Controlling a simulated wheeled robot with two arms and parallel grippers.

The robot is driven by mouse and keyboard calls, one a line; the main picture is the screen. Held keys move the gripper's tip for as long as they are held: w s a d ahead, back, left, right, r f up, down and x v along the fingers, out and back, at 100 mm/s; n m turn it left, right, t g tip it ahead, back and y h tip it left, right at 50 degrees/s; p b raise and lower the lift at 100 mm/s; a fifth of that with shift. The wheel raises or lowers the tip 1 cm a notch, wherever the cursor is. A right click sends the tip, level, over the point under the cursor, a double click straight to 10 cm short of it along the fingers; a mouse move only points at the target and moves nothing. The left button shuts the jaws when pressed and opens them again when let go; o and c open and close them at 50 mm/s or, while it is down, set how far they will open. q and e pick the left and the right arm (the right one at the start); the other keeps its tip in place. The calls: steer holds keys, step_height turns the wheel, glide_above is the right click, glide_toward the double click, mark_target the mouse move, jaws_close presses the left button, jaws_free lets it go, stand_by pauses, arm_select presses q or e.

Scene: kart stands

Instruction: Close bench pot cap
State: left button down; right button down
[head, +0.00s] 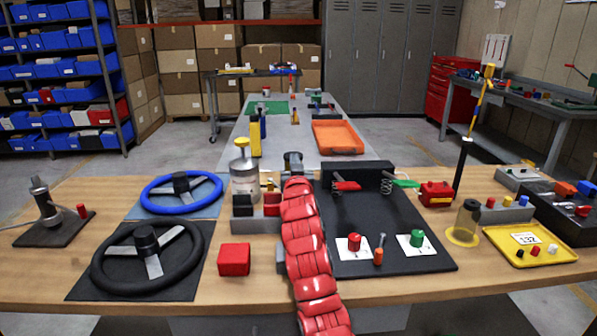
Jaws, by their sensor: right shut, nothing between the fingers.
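A grey metal pot (244,183) stands upright at the back of the wooden bench, left of centre. A yellow cap (241,143) with a narrow neck shows at its top; at this size I cannot tell whether it is fully shut. My red right arm reaches forward from the bottom middle. My right gripper (293,157) is dark, shut and empty, a little to the right of the pot and apart from it. The arm hides some of the bench behind it. My left gripper is not in view.
Dark and red blocks (271,204) stand just in front of the pot. A blue steering wheel (181,192) lies left of it, a black wheel (148,252) nearer. A black board (390,235) with clamps lies right of my arm. A red cube (234,260) sits in front.

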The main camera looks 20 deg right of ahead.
steer(key=shift+w+f, duration=0.25)
steer(key=shift+f, duration=0.35)
step_height(320, 180, up, 5)
steer(key=s+a+f, duration=0.2)
steer(key=s+f, duration=0.2)
steer(key=s, duration=0.5)
steer(key=shift+a+f, duration=0.15)
steer(key=shift+a, duration=0.15)
